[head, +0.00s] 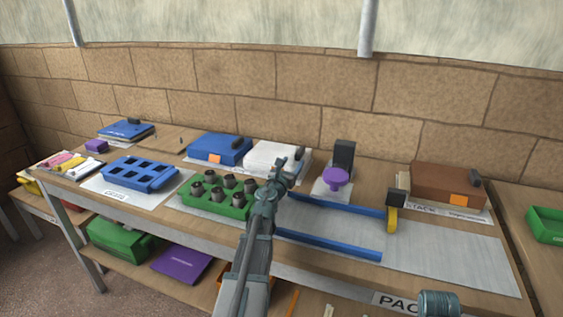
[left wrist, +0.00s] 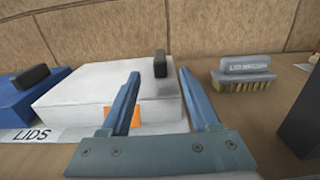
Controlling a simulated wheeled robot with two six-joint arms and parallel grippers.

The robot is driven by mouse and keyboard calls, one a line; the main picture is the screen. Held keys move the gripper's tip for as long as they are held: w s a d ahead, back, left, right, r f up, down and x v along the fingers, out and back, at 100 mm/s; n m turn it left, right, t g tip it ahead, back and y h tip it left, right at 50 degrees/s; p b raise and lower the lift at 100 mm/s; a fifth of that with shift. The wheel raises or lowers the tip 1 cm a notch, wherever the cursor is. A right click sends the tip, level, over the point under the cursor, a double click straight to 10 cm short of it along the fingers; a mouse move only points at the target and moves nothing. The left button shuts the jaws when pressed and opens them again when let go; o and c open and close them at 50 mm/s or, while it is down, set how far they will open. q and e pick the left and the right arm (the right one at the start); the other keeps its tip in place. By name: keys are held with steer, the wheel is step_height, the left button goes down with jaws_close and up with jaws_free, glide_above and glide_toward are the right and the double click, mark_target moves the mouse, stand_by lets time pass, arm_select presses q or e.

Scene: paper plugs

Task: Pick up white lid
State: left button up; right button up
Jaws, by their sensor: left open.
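The white lid (head: 265,155) lies flat at the back of the table, with an orange patch on its front and a black handle near its right end. In the left wrist view the white lid (left wrist: 85,88) fills the middle left, and its black handle (left wrist: 160,62) stands between my fingertips in the picture. My left gripper (head: 282,167) is open and empty, in front of the lid's right end; it also shows in the left wrist view (left wrist: 159,76). Whether the fingers are level with the handle I cannot tell.
A blue lid (head: 219,148) lies left of the white one, a brown lid (head: 445,183) farther right. A brush (left wrist: 243,75) sits right of the white lid. A purple-and-black stand (head: 337,178) and a green tray with dark plugs (head: 212,205) are near my arm.

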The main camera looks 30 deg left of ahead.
mark_target(297, 156)
arm_select(q)
steer(key=shift+x, duration=3.2)
steer(key=shift+s+r, duration=0.1)
jaws_close()
